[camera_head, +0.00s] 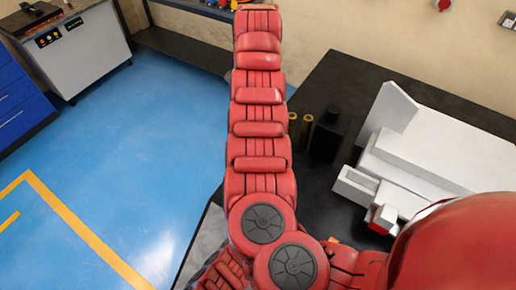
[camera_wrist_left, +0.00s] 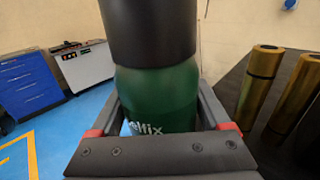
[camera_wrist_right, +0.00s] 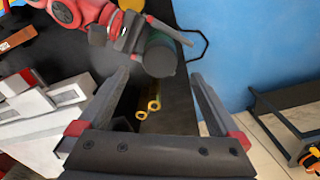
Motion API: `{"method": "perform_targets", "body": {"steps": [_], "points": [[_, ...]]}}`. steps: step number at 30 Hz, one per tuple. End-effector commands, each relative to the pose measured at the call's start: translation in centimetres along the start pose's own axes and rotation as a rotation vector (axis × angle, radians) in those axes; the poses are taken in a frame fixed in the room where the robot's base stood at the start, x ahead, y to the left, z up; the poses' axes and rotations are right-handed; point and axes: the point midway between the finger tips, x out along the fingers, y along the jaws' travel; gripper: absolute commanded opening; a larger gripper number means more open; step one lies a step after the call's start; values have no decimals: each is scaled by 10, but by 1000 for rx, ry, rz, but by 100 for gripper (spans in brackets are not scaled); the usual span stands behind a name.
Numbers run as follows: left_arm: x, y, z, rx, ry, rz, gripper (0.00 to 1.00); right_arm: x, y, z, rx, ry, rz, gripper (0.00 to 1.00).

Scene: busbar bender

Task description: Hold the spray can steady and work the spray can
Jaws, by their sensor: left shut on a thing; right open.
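The spray can (camera_wrist_left: 158,95) is a green cylinder with lettering and a wide black top (camera_wrist_left: 150,30). My left gripper (camera_wrist_left: 162,118) is shut around its body, with a finger on each side. In the right wrist view the can (camera_wrist_right: 159,56) is tilted, its dark end towards the camera, held by my left gripper (camera_wrist_right: 128,35). My right gripper (camera_wrist_right: 162,85) is open and empty, its fingers wide apart, with the can beyond them. In the head view the can is not visible, and my red arms hide much of the middle and lower right.
A black table (camera_head: 345,85) carries a white machine (camera_head: 430,145), a small black block (camera_head: 326,135) and gold cylinders (camera_head: 306,128). The gold cylinders (camera_wrist_left: 262,75) stand right of the can in the left wrist view. Blue floor (camera_head: 130,150) is clear at left.

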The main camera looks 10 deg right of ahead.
Motion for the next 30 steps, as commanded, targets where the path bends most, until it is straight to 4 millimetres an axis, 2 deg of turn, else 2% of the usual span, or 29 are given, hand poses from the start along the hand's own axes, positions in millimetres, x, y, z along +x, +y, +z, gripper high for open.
{"method": "perform_targets", "body": {"steps": [1,6,13,17,24,30], "points": [[0,0,0,-1,0,0,28,0,0,0,0,0,0,99],[0,0,0,-1,0,0,0,0,0,0,0,0,0,99],[0,0,0,-1,0,0,0,-1,-2,-1,-11,-2,-2,100],[0,0,0,-1,0,0,0,-5,-14,-2,-78,-10,-16,100],[0,0,0,-1,-1,0,0,-27,-53,-6,-364,-26,-71,100],[0,0,0,-1,0,0,0,-46,-73,-8,-634,-17,-106,100]]}}
